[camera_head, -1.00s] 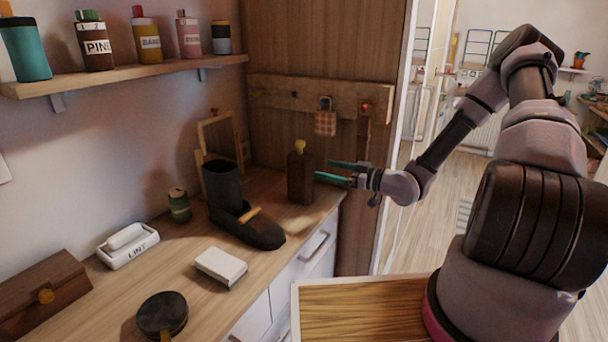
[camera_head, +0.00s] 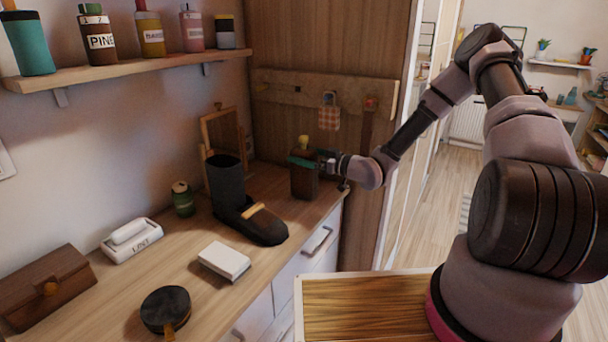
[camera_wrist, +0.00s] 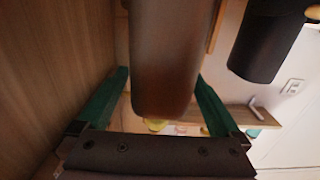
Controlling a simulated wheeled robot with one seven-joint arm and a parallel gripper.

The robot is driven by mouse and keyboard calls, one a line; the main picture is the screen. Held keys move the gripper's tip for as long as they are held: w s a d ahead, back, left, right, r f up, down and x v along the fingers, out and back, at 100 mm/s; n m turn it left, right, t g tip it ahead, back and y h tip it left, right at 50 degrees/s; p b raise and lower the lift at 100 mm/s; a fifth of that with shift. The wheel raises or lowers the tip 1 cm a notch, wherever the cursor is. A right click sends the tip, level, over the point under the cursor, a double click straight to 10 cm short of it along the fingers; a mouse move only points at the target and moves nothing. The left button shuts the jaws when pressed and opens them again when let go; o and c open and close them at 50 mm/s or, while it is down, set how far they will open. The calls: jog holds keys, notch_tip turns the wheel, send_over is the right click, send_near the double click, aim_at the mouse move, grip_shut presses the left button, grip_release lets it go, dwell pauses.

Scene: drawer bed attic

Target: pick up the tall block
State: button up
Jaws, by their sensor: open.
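The tall block (camera_head: 304,184) is dark brown with a yellow knob on top. It stands upright at the far right end of the wooden counter. My gripper (camera_head: 303,163) has its green fingers at the block's upper part in the head view. In the wrist view the block (camera_wrist: 164,60) fills the middle, between the two spread green fingers of my gripper (camera_wrist: 160,105).
A black boot (camera_head: 228,190) stands left of the block. A white box (camera_head: 224,261), a round black brush (camera_head: 165,310), a green can (camera_head: 182,198), a lint holder (camera_head: 132,240) and a brown chest (camera_head: 46,285) lie on the counter. A wooden panel (camera_head: 330,50) rises behind.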

grip_shut()
dwell(0.3)
